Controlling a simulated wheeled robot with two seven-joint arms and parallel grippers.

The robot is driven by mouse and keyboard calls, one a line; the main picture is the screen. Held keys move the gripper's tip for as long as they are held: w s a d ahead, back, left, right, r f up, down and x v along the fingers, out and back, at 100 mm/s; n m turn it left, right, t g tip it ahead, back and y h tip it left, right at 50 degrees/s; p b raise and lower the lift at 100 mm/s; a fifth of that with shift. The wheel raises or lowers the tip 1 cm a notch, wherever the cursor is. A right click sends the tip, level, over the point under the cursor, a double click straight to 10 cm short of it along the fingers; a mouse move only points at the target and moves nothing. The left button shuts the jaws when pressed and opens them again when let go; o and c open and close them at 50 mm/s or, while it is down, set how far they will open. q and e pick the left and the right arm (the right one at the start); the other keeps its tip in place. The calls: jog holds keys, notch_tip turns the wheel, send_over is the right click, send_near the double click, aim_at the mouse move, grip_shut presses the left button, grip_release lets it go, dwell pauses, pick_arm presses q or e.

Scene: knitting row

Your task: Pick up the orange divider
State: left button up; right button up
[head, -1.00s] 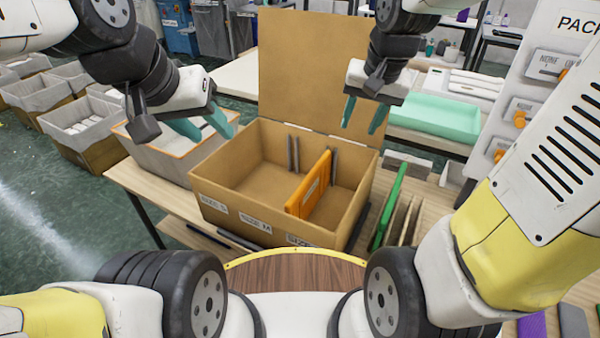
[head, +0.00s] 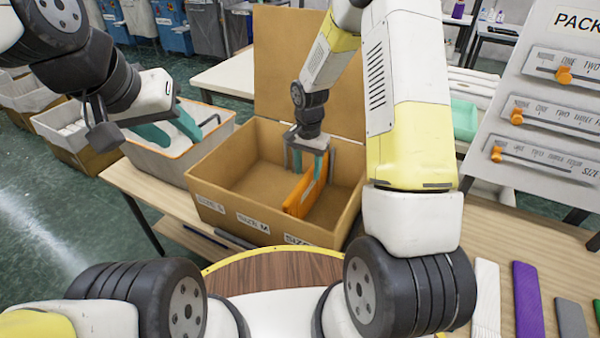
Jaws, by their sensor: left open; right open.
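The orange divider (head: 297,203) stands upright inside the open cardboard box (head: 217,208), crossing it from front to back. My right gripper (head: 307,178) is over the box, pointing down, with its fingers at the divider's upper back part. The fingers are open, one on each side of the divider as far as I can see; contact cannot be told. My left gripper (head: 186,130) is open and empty, above the grey bin left of the box.
The box's raised lid (head: 280,70) stands behind my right gripper. A grey bin (head: 165,158) sits left of the box. A panel with orange sliders (head: 545,110) stands at right. Purple (head: 527,300) and white (head: 486,290) strips lie at the front right.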

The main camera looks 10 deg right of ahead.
aim_at(307, 181)
notch_tip(307, 181, down, 5)
jog(key=shift+s+f, duration=0.1)
jog(key=shift+f, duration=0.05)
grip_shut()
